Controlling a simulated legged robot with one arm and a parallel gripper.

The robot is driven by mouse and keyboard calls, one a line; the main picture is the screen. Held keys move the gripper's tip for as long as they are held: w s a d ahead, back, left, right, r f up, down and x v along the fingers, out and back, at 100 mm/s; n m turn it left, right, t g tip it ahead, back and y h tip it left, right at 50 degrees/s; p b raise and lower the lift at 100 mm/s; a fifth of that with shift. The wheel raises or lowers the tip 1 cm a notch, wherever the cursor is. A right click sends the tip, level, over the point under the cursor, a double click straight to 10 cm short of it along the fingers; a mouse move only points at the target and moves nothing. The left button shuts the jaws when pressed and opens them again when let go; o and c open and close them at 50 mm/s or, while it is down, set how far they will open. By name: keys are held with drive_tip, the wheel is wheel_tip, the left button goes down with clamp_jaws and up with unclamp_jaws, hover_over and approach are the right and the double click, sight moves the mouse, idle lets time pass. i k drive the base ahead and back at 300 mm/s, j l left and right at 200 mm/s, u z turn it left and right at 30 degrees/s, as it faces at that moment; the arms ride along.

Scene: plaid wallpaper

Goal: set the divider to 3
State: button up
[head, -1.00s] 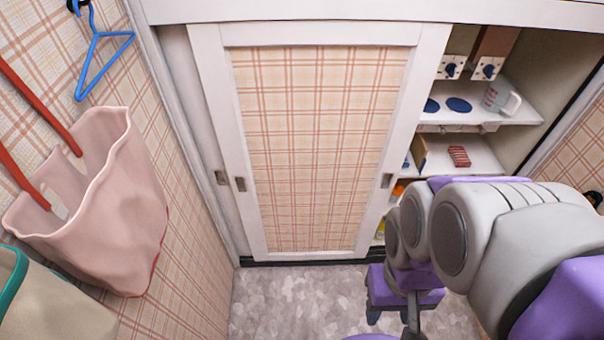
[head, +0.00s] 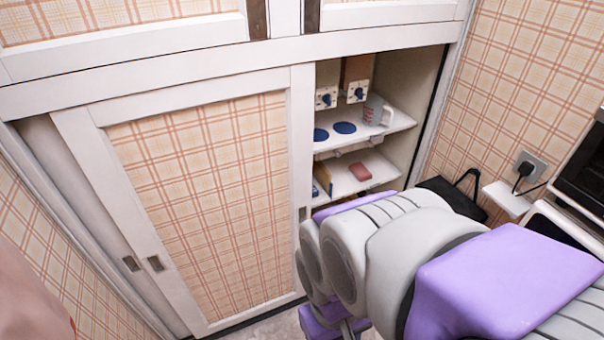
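Two white plates with dark blue knobs, the left one (head: 326,98) and the right one (head: 357,93), are mounted at the top of the open cupboard bay in the head view. Their markings are too small to read. I cannot tell which thing is the divider. A thin tan upright board (head: 323,177) stands at the left of the lower shelf, partly hidden by the door edge. My arm fills the lower right. My gripper does not show clearly; its fingers are out of sight.
The upper shelf holds two blue discs (head: 345,128) and a striped mug (head: 377,112). A red block (head: 361,172) lies on the lower shelf (head: 383,173). A plaid sliding door (head: 205,200) covers the bay's left. A black bag (head: 455,194) stands to the right.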

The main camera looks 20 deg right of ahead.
sight(323, 176)
drive_tip(key=k+l+z, duration=0.15)
drive_tip(key=l+z, duration=0.3)
drive_tip(key=i+l+u, duration=0.1)
drive_tip(key=i+u, duration=0.15)
drive_tip(key=i, duration=0.15)
drive_tip(key=i+l+u, duration=0.2)
drive_tip(key=i, duration=0.25)
